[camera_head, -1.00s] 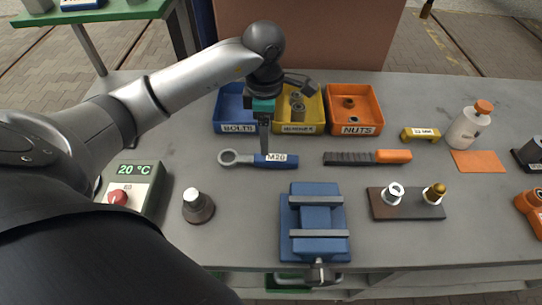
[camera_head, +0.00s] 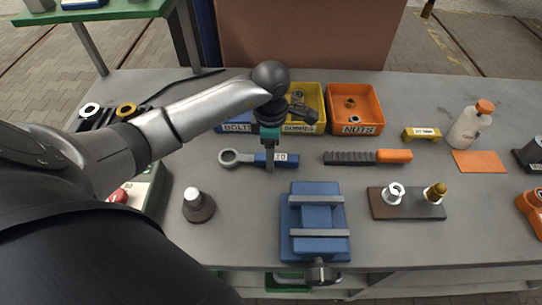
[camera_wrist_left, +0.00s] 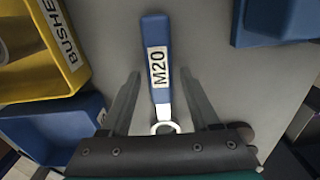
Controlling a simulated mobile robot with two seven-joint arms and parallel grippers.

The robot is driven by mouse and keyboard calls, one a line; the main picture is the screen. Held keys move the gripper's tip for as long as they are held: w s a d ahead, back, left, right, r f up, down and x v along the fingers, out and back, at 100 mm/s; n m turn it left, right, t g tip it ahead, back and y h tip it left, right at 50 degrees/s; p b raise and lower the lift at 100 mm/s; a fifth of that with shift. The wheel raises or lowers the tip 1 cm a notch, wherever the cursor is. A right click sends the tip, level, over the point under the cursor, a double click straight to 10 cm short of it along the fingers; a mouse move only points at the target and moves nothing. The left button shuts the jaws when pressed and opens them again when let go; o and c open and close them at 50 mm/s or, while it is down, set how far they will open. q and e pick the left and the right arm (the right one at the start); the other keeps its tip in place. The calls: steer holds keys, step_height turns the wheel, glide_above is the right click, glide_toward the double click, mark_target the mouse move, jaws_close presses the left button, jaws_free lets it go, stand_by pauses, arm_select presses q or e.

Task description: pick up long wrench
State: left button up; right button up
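The long wrench (camera_head: 230,157) lies flat on the grey bench, its steel ring end to the left and its blue handle, with an M20 label, to the right. In the left wrist view, the blue handle (camera_wrist_left: 155,45) runs between my two fingers, with the ring near the gripper's base. My left gripper (camera_head: 270,167) is over the handle, covering part of the label. It is open, with a finger (camera_wrist_left: 160,82) on each side of the wrench and visible gaps to both. My right gripper is not in view.
Behind the wrench are blue, yellow (camera_head: 311,97) and orange (camera_head: 355,107) bins. A file with an orange handle (camera_head: 394,156) lies to the right. A blue vise (camera_head: 317,222) stands in front. A dark-based, white-topped piece (camera_head: 197,207) stands front left.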

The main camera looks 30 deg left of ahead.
arm_select(q)
jaws_close()
stand_by(0.7)
